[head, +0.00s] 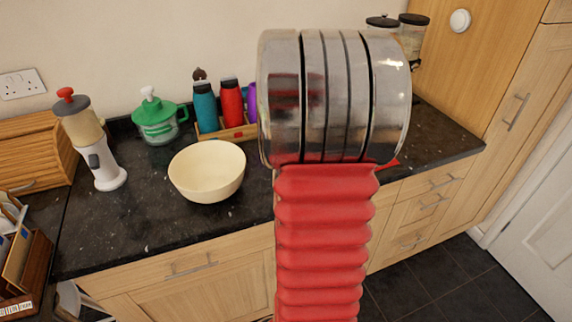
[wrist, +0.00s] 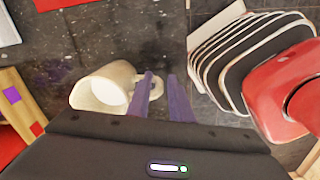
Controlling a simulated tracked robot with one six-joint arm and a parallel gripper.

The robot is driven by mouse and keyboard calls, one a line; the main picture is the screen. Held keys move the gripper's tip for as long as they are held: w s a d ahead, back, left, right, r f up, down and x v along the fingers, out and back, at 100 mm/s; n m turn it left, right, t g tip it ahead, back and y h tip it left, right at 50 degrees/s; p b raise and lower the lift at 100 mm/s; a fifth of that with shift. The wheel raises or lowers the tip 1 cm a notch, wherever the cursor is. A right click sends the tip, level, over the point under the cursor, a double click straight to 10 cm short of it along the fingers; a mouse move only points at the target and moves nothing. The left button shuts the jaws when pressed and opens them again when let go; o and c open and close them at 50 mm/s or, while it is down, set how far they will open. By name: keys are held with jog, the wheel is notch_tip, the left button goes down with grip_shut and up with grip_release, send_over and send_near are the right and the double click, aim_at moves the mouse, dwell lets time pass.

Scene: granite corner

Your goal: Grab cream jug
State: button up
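The cream jug (wrist: 105,88) shows in the wrist view, left of centre, on the dark speckled worktop, its round opening facing left in the picture. Its handle (wrist: 157,87) is on the right side. My gripper (wrist: 161,76) is open, with two purple fingers. The left finger overlaps the handle area in the picture, and the right finger is just right of the handle. I cannot tell whether they touch it. In the head view my red and metal arm hides the jug and the gripper.
In the head view a cream bowl (head: 207,171) stands left of my arm. Behind it are a green-lidded pot (head: 157,121) and bottles in a wooden tray (head: 238,133). A white blender (head: 98,158) stands farther left. In the wrist view the worktop's edge runs close right of the jug.

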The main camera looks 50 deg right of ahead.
jog(key=shift+c, duration=0.2)
grip_shut()
jog(key=shift+r, duration=0.2)
dwell(0.5)
jog(key=shift+r, duration=4.8)
